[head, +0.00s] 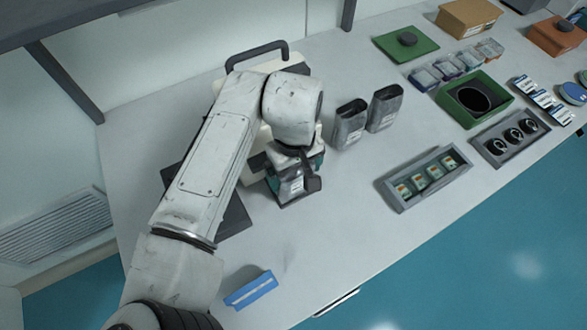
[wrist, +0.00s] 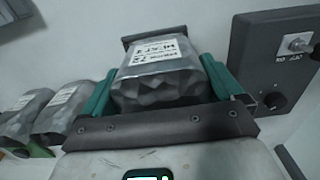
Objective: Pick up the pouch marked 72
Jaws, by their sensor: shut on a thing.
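The silver-grey pouch (wrist: 160,80) in my gripper has a white label that appears to read 72. It fills the space between the two teal fingers of my gripper (wrist: 158,88) in the wrist view, and the fingers press on its sides. In the head view, the same pouch (head: 291,187) shows below my wrist, partly covered by my gripper (head: 296,172). I cannot tell whether its bottom touches the table. Two similar grey pouches stand to the right, a nearer one (head: 349,124) and a farther one (head: 384,108); they also show at left in the wrist view (wrist: 62,108).
A grey tray (head: 396,207) with several small pieces lies right of my gripper. A blue block (head: 251,288) lies near the front edge. A dark grey box with a knob (wrist: 250,65) stands close by. Bare table (head: 335,235) lies in front of the held pouch.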

